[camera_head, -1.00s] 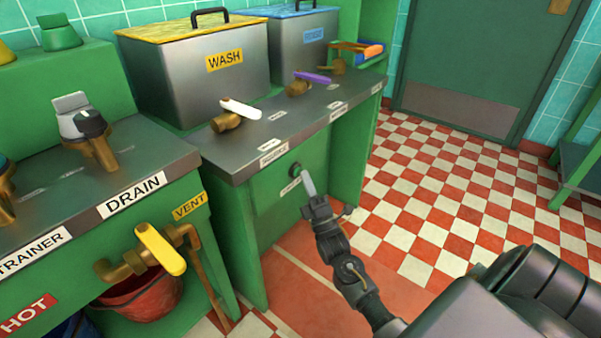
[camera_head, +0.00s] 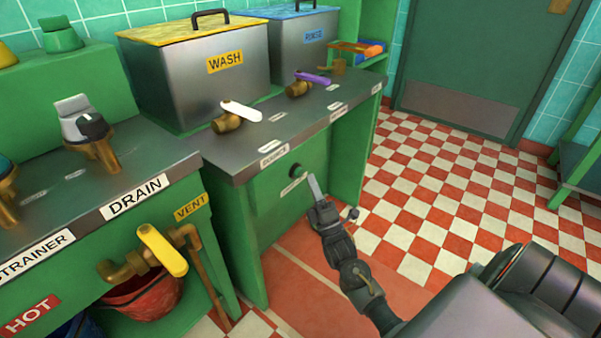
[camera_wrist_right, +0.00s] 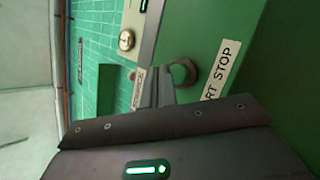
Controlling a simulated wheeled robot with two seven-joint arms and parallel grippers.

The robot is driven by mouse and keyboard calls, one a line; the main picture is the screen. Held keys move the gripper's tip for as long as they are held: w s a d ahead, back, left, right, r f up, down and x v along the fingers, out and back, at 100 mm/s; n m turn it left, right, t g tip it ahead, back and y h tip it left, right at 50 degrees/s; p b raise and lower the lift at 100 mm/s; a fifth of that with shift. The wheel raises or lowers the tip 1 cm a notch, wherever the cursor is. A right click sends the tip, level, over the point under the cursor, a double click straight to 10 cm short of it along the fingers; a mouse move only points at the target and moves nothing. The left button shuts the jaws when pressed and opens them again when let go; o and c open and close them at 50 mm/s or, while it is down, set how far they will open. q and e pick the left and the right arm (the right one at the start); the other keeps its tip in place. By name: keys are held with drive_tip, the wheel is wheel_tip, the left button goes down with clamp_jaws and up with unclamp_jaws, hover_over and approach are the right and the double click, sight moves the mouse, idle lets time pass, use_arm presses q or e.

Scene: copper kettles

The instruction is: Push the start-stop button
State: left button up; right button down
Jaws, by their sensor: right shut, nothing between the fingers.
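The start-stop button (camera_head: 296,170) is a small round knob on the green front panel below the steel counter. It also shows in the right wrist view (camera_wrist_right: 184,72) as a brownish ring around a green centre, beside the "START STOP" label (camera_wrist_right: 222,68). My right gripper (camera_head: 314,185) is shut and empty, its fingertips just right of the button in the head view. In the right wrist view its fingertips (camera_wrist_right: 157,88) lie just left of the button and overlap its edge in the picture. I cannot tell whether they touch. My left gripper is not in view.
The steel counter (camera_head: 205,150) overhangs the panel, with white (camera_head: 240,111) and purple (camera_head: 310,77) valve handles. A yellow valve handle (camera_head: 162,251) sticks out at the lower left. The checkered floor (camera_head: 445,195) to the right is clear.

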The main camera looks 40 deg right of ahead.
drive_tip(key=s, duration=0.1)
drive_tip(key=s+d+p, duration=0.1)
drive_tip(key=s, duration=0.1)
drive_tip(key=s+p, duration=0.1)
drive_tip(key=s, duration=0.1)
drive_tip(key=shift+s+d, duration=0.25)
drive_tip(key=shift+d, duration=0.1)
idle(0.3)
